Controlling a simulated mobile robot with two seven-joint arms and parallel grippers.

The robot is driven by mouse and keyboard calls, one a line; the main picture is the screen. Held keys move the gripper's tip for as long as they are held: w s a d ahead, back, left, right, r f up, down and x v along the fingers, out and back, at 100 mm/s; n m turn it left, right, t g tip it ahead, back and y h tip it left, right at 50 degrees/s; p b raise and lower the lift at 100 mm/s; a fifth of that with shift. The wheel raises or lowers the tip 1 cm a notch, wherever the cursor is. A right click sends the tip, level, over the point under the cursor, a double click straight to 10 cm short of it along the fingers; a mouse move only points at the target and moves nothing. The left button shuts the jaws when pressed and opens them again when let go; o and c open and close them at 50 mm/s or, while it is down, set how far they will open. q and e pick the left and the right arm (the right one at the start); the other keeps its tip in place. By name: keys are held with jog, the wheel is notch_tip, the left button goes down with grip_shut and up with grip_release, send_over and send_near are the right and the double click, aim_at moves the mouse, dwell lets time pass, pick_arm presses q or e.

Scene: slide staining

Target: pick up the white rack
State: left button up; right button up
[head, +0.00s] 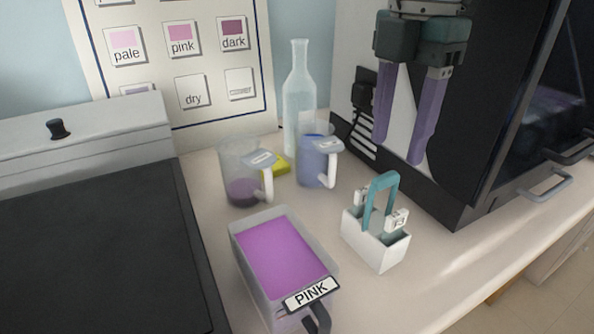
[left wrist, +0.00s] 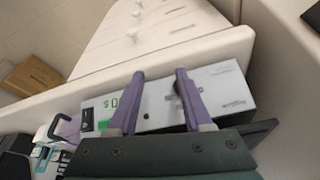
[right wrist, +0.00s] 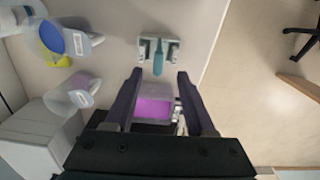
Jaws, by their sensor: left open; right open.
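The white rack (head: 372,246) stands upright on the counter, right of the pink tray, with a teal arched handle (head: 381,183) and white pieces in it. In the right wrist view the rack (right wrist: 147,48) lies ahead of the fingertips. My right gripper (head: 398,151) is open and empty, pointing down above and behind the rack, not touching it. It also shows in the right wrist view (right wrist: 159,78). My left gripper (left wrist: 160,76) is open and empty, away from the rack, over a white device with a green display (left wrist: 215,90). It is out of the head view.
The tray of pink liquid labelled PINK (head: 283,255) stands left of the rack. Two jugs (head: 240,180) (head: 318,165), a clear bottle (head: 299,90) and a yellow item (head: 278,165) stand behind. A dark-fronted appliance (head: 470,130) is at the right. Counter right of the rack is clear.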

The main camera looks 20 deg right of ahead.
aim_at(387, 175)
notch_tip(387, 175, down, 7)
jog(key=shift+w+a+r, duration=0.1)
grip_shut()
dwell(0.6)
dwell(1.0)
